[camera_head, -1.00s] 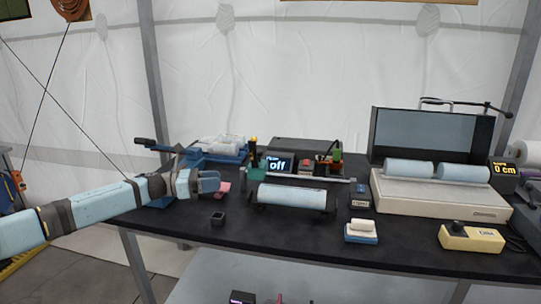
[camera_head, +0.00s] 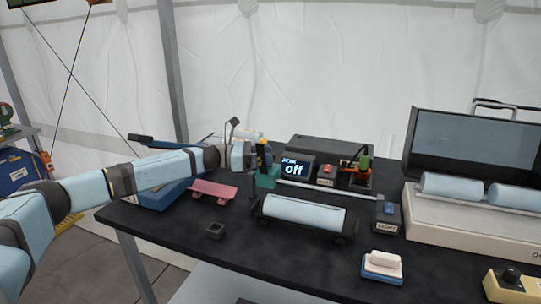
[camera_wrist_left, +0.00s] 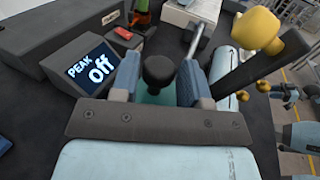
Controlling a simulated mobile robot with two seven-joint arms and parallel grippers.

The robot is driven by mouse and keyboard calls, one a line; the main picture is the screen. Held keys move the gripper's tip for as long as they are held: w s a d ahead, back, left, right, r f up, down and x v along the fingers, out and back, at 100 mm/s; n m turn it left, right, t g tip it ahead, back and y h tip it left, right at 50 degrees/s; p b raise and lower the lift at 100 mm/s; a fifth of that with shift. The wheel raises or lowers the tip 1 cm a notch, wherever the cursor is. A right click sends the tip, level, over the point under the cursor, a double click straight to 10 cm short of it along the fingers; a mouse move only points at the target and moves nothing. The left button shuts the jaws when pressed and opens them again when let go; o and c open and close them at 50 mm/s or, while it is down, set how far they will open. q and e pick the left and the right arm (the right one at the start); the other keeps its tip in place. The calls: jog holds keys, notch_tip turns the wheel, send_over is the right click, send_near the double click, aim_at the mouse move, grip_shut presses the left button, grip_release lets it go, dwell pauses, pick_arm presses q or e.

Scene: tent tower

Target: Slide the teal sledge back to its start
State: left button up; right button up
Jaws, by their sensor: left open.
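The teal sledge (camera_head: 267,180) sits at the left end of a pale rail (camera_head: 325,189), beside the small "off" display. In the left wrist view, a bit of its teal body (camera_wrist_left: 155,98) shows under a round black knob (camera_wrist_left: 159,70). My left gripper (camera_head: 262,157) is over the sledge. The left wrist view shows its two blue-grey fingers (camera_wrist_left: 158,82) open, one on each side of the knob. I cannot tell whether they touch it. The gripper partly hides the sledge's top in the head view. My right gripper is in neither view.
The "off" display (camera_head: 296,168) stands close behind the gripper. A yellow-topped post (camera_wrist_left: 257,30) is close by. A light-blue roller (camera_head: 303,212) lies in front of the rail. A pink tray (camera_head: 212,190) is to the left. The black table's front middle (camera_head: 290,262) is clear.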

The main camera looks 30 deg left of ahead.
pick_arm(q)
jog(key=shift+w+d, duration=0.45)
jog(key=shift+d, duration=0.1)
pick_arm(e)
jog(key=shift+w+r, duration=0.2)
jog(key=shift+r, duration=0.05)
pick_arm(q)
grip_shut()
jog(key=w+d+p, duration=0.1)
jog(key=w+d, duration=0.2)
jog(key=d, duration=1)
jog(key=w+d+p, duration=0.2)
jog(key=w+d, duration=0.1)
jog(key=d, duration=1)
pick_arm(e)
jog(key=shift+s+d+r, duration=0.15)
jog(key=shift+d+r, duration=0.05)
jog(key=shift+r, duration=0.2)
pick_arm(q)
jog(key=shift+w+d+r, duration=0.1)
